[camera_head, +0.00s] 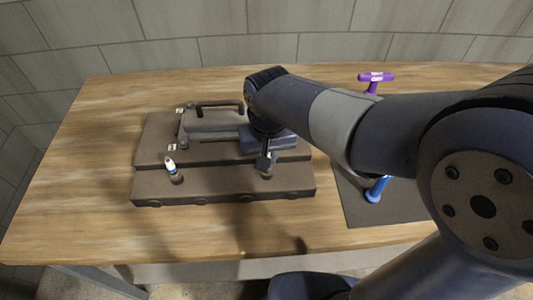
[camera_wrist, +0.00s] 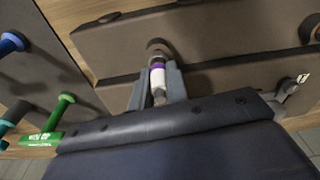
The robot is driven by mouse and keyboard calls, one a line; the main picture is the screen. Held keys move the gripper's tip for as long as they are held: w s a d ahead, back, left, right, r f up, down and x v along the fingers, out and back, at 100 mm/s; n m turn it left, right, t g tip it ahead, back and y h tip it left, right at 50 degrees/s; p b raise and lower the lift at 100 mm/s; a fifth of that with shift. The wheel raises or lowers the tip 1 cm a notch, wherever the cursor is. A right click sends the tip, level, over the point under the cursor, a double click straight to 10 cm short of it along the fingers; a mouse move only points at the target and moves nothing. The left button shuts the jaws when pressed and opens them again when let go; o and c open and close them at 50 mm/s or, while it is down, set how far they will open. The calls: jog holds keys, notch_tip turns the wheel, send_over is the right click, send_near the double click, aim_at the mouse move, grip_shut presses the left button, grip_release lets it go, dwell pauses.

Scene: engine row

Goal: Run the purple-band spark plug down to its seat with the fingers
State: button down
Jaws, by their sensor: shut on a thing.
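The purple-band spark plug (camera_wrist: 157,76) is white with a purple band and stands at a round dark well (camera_wrist: 156,46) in the brown engine block (camera_wrist: 225,78). My gripper (camera_wrist: 159,85) is shut on it, with one finger on each side of its white body. In the head view, my gripper (camera_head: 267,162) is over the right part of the block (camera_head: 225,185), pointing down, and the plug is largely hidden behind the fingers. How deep the plug sits in its well cannot be told.
A second white plug with a blue band (camera_head: 171,168) stands in the block at the left. A dark handle (camera_head: 220,104) rises behind it. The front wooden table is clear.

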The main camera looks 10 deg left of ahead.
jog(key=m, duration=0.6)
jog(key=shift+m+h, duration=0.4)
jog(key=m, duration=0.7)
jog(key=shift+d+f+g+h, duration=0.1)
jog(key=shift+g+h, duration=0.2)
jog(key=c, duration=1.3)
grip_release()
